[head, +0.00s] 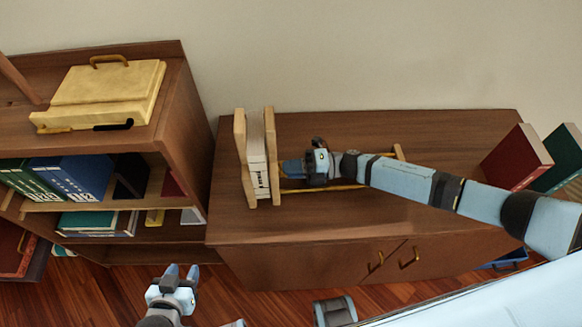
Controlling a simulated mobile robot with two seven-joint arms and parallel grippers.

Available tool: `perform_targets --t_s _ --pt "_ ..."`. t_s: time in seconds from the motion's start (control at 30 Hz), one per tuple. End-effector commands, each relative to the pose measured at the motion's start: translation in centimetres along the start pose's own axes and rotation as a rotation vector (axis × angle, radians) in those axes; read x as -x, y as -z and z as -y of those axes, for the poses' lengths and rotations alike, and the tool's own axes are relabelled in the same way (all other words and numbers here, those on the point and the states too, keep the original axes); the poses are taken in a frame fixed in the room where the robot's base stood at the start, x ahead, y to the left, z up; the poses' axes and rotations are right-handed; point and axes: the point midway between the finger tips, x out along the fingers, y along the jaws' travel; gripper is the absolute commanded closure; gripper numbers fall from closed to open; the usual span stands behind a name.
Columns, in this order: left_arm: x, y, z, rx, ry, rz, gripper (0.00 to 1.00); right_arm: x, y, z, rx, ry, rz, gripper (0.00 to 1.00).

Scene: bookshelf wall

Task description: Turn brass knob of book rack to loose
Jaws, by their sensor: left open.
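The book rack stands on top of the low brown cabinet, with a wooden end plate (240,150) on its left and a sliding wooden plate (271,150) clamping white books (257,155) against it. Its brass-coloured rail (335,187) runs right from the plates, partly under my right arm. My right gripper (284,169) points left with its fingertips at the right face of the sliding plate. Its jaw gap is not clear, and I cannot make out the brass knob, which may be behind the gripper. My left gripper (181,271) is open and empty, low in front of the cabinet, away from the rack.
The low cabinet (460,135) has bare top around the rack. A red book (517,160) and a green book (562,155) lean at its right end. A bookshelf (180,110) with several books and a yellow box (105,85) stands at left.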

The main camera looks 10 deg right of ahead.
Motion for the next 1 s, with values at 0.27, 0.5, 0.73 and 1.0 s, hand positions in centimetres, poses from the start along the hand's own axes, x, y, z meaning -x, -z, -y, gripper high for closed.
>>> perform_targets --t_s 0.27,0.5,0.73,1.0 --pt "-0.4 -0.7 0.0 0.000 0.000 0.000 0.57 0.0 0.0 0.4 0.036 0.000 0.000 1.00" --pt "-0.9 -1.5 0.0 0.000 -0.001 0.004 0.57 0.0 0.0 0.0 0.126 0.001 0.001 1.00" --pt "-0.8 -1.4 0.0 0.000 -0.001 0.002 0.57 0.0 0.0 0.0 0.124 0.001 0.001 0.77" --pt "-0.8 -1.3 0.0 0.000 -0.001 0.000 0.57 0.0 0.0 0.0 0.124 0.000 0.000 0.67"
